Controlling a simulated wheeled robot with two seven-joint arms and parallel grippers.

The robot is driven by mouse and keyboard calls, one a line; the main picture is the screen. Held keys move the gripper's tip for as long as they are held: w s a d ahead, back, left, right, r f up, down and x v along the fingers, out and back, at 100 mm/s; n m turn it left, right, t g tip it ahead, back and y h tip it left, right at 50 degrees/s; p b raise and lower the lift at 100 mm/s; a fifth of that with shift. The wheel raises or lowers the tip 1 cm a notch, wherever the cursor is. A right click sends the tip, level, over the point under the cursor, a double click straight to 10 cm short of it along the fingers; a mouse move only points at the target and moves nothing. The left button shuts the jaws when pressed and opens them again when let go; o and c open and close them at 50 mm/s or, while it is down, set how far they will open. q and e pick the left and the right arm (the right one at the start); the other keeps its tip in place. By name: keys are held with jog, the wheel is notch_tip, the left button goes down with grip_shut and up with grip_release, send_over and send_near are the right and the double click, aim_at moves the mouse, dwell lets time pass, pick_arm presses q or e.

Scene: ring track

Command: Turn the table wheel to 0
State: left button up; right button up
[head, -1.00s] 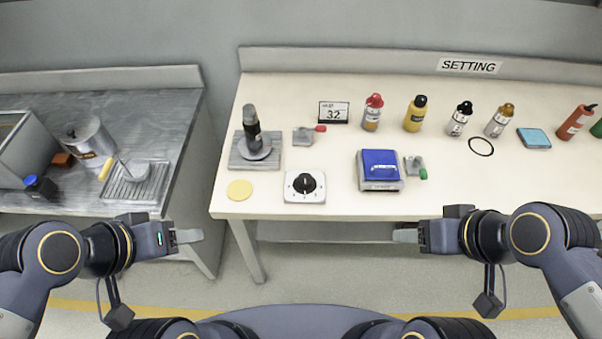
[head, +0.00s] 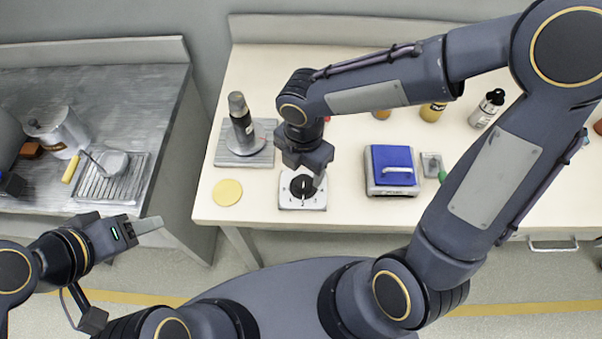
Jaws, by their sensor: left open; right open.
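The table wheel is a black round knob (head: 301,186) on a white square dial plate (head: 290,203), near the front left of the white table. My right gripper (head: 306,180) points down right over the knob, with its open fingers at or just above it. I cannot tell whether the fingers touch the knob. The gripper body hides the far part of the dial, and the dial marks are too small to read. My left gripper (head: 150,226) is open and empty, off the table in front of the gap between the two benches.
A yellow disc (head: 227,193) lies left of the dial. A grey stand with a dark upright tool (head: 241,125) is behind it. Bottles (head: 487,108) stand at the back.

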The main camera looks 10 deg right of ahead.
aim_at(303, 181)
jog(key=shift+f, duration=2.2)
jog(key=c, duration=1)
jog(key=shift+b, duration=0.3)
